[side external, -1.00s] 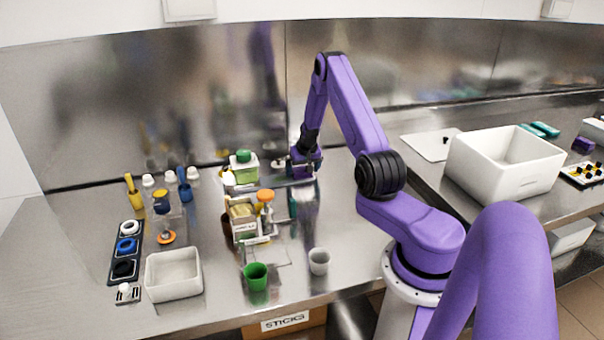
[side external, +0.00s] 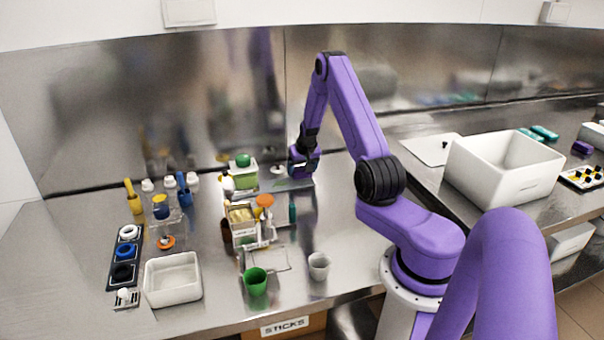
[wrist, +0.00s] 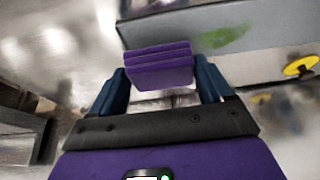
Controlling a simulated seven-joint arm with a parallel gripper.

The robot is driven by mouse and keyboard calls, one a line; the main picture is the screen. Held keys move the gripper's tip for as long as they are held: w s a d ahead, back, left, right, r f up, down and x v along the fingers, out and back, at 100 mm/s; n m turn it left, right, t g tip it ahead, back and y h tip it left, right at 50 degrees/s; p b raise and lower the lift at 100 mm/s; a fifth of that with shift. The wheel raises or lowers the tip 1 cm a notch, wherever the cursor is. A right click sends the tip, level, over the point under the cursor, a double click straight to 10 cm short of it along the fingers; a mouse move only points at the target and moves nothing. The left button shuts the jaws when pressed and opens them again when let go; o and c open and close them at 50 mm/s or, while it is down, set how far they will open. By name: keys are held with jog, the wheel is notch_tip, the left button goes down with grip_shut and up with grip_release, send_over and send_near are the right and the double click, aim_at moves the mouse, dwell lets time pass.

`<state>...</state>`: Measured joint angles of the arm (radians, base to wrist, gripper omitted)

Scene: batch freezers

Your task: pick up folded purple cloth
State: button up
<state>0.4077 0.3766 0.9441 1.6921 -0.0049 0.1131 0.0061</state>
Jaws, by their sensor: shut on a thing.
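The folded purple cloth (wrist: 158,68) shows in the wrist view as a stack of several flat layers. It sits between the two dark blue fingers of my gripper (wrist: 162,82). The fingers are shut on it from both sides. In the side external view my gripper (side external: 302,175) points down low over the back of the steel counter, right of the green-lidded container. The cloth cannot be told apart from my purple gripper body there. Whether the cloth touches the surface below is unclear.
A green-lidded container (side external: 243,172) stands close left of my gripper. A box of sticks (side external: 242,220), a green cup (side external: 256,281) and a grey cup (side external: 319,266) stand nearer the front. A large white bin (side external: 500,178) is on the right counter. The steel back wall is close behind.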

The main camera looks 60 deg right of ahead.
jog(key=s+a+r, duration=0.8)
jog(key=s+r, duration=0.1)
jog(key=r, duration=0.1)
jog(key=shift+s+r, duration=0.15)
jog(key=shift+s, duration=0.1)
jog(key=shift+s+a+r, duration=0.3)
jog(key=shift+s+a, duration=0.25)
jog(key=shift+s, duration=0.05)
jog(key=shift+c, duration=0.7)
jog(key=o, duration=0.6)
jog(key=c, duration=0.4)
